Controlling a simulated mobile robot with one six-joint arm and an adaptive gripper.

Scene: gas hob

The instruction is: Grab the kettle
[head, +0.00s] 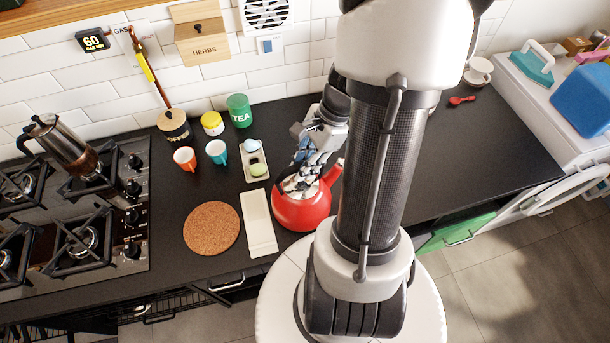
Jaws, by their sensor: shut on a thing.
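The red kettle (301,211) stands on the black counter, just left of my arm column. Its spout or handle end points up to the right, partly behind my arm. My gripper (299,186) is at the top of the kettle, with its fingers closed there on the kettle. The exact contact is small and partly hidden by the fingers.
A white rectangular board (258,222) and a round cork mat (211,228) lie left of the kettle. A small tray (247,172), an orange cup (184,158) and a teal cup (216,151) stand behind. The gas hob (140,220) with a moka pot (62,145) is at left.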

